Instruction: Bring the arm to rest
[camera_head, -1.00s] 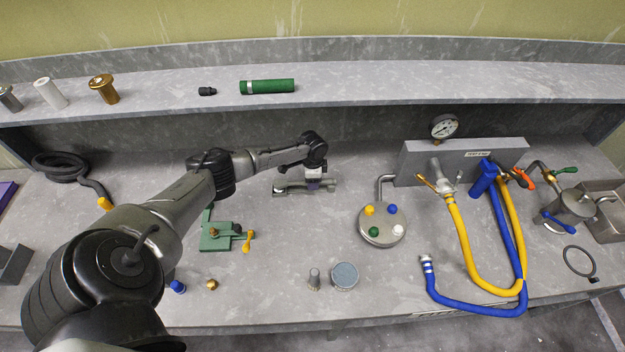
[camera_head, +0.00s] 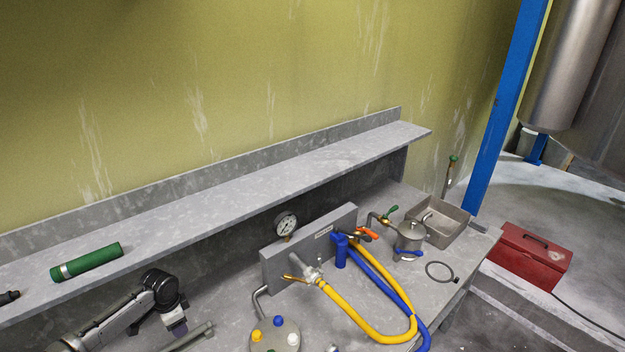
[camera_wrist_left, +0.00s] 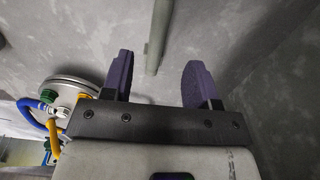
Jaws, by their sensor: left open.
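My left gripper (camera_head: 179,331) hangs over the bench at the lower left of the head view. In the left wrist view its two purple fingers (camera_wrist_left: 158,78) are apart with nothing between them. A grey bar (camera_wrist_left: 159,35) on the bench shows beyond the gap between the fingers. The same bar (camera_head: 197,335) is partly seen beside the gripper in the head view. Whether the fingers touch it I cannot tell. My right gripper is not in view.
A round metal lid with coloured knobs (camera_head: 265,345) stands right of the gripper. Behind it are a gauge panel (camera_head: 325,240), a yellow hose (camera_head: 350,318) and a blue hose (camera_head: 385,290). A shelf (camera_head: 220,195) with a green cylinder (camera_head: 88,262) overhangs the back.

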